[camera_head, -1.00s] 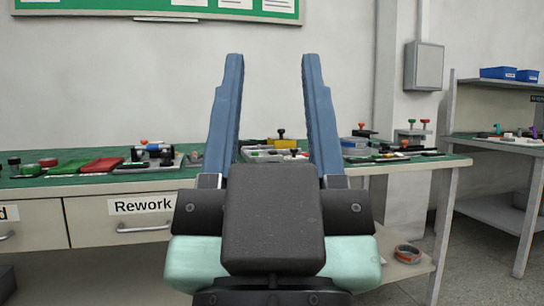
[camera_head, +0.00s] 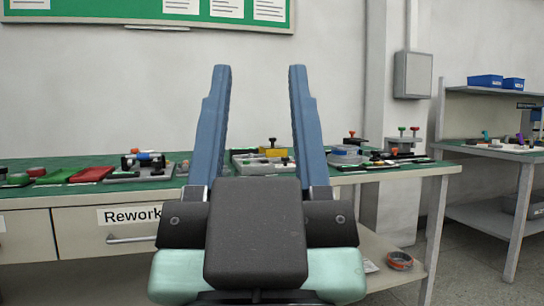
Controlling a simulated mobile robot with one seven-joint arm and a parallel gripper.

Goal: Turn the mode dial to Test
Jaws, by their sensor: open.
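My gripper (camera_head: 259,72) is in the middle of the view, its two blue fingers upright, wide apart and empty. It appears in front of the green-topped workbench (camera_head: 30,198), with the wall showing between the fingertips. No mode dial or Test mark can be made out at this size. My gripper touches none of these.
Red (camera_head: 92,174) and green (camera_head: 61,175) pads and a black and blue fixture (camera_head: 150,160) lie on the bench at left. A drawer is labelled Rework (camera_head: 133,215). An orange tape roll (camera_head: 400,260) lies on the lower shelf.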

